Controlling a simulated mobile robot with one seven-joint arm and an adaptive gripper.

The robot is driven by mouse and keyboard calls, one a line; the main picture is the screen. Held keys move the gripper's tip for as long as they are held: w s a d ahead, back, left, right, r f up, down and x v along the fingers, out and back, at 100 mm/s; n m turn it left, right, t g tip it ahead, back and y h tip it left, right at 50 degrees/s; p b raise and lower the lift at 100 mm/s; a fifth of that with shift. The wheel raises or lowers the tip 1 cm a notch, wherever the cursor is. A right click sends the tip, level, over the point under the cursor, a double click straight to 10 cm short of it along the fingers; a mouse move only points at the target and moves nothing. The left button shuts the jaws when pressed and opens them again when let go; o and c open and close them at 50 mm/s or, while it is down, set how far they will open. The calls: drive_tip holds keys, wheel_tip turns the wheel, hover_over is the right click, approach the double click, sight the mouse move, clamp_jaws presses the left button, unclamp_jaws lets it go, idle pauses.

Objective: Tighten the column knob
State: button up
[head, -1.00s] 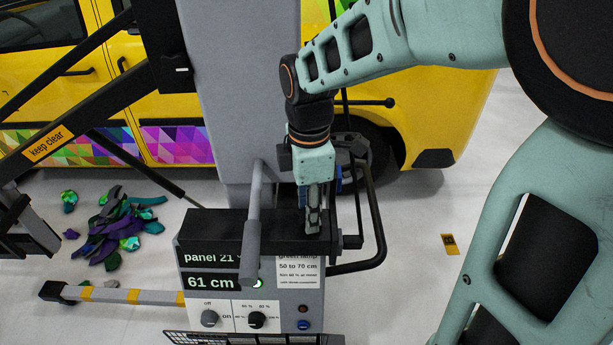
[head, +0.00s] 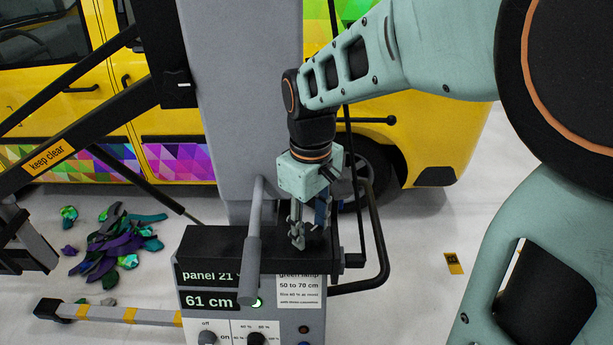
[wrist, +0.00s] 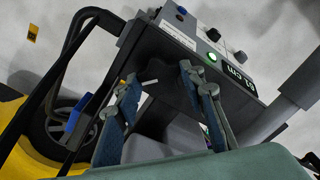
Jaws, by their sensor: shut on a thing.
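My gripper (head: 310,236) points down behind the black top of the control panel (head: 210,240), close to the grey column (head: 240,90). In the wrist view its two fingers (wrist: 158,75) stand apart with a dark shape between them, under the panel's edge. I take this dark part to be the column knob; its outline is mostly hidden by the fingers and shadow, and the head view does not show it. The panel display (head: 208,301) reads 61 cm, and a green lamp (head: 257,304) beside it is lit; it also shows in the wrist view (wrist: 211,57).
A grey lever (head: 252,245) stands left of my gripper, and a black bent bar (head: 380,245) curves at its right. A yellow vehicle (head: 455,140) is behind. Coloured scraps (head: 115,245) lie on the floor at left. A striped bar (head: 105,313) sticks out left of the panel.

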sight(310, 232)
drive_tip(key=m, duration=0.4)
drive_tip(key=shift+m+b, duration=0.3)
drive_tip(key=shift+b, duration=0.1)
drive_tip(key=shift+m+b, duration=0.35)
drive_tip(key=shift+m, duration=2.15)
drive_tip(key=o, duration=1.2)
drive_tip(key=shift+c, duration=0.2)
drive_tip(key=shift+r, duration=3.8)
